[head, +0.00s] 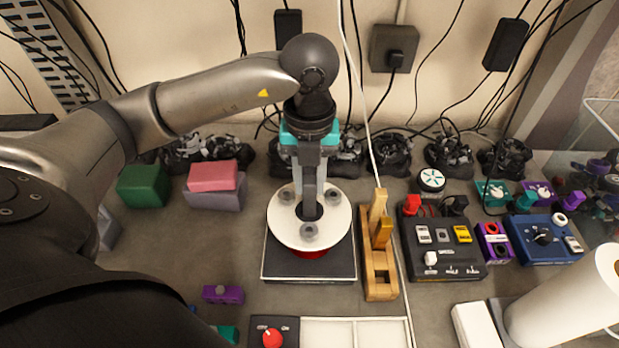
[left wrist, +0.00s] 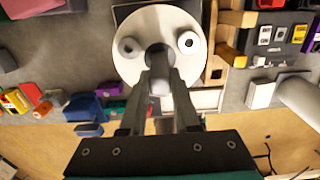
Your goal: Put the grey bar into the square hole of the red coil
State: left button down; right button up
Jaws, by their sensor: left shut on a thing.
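The red coil (head: 310,253) stands on a dark square base (head: 310,274). Its white round top flange (head: 282,226) has grey knobs and a dark middle opening; the flange also shows in the left wrist view (left wrist: 133,66). My left gripper (head: 310,197) points straight down over the middle of the flange. It is shut on the grey bar (left wrist: 160,88), which shows between the fingers in the left wrist view. The fingers hide most of the bar and the hole, so I cannot tell how far the bar is in. My right gripper is not in view.
A wooden stand (head: 381,284) is close right of the base. A black control box (head: 440,243) and a blue box (head: 543,241) stand further right. Pink (head: 213,176) and green (head: 142,186) blocks lie left. A white cable hangs close to the right of the gripper.

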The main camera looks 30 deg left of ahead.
pick_arm(q)
jog(key=c, duration=0.6)
grip_release()
jog(key=shift+o, duration=0.2)
jog(key=shift+r+p, duration=3.05)
jog(key=shift+r, duration=1.05)
jog(key=shift+f, duration=0.1)
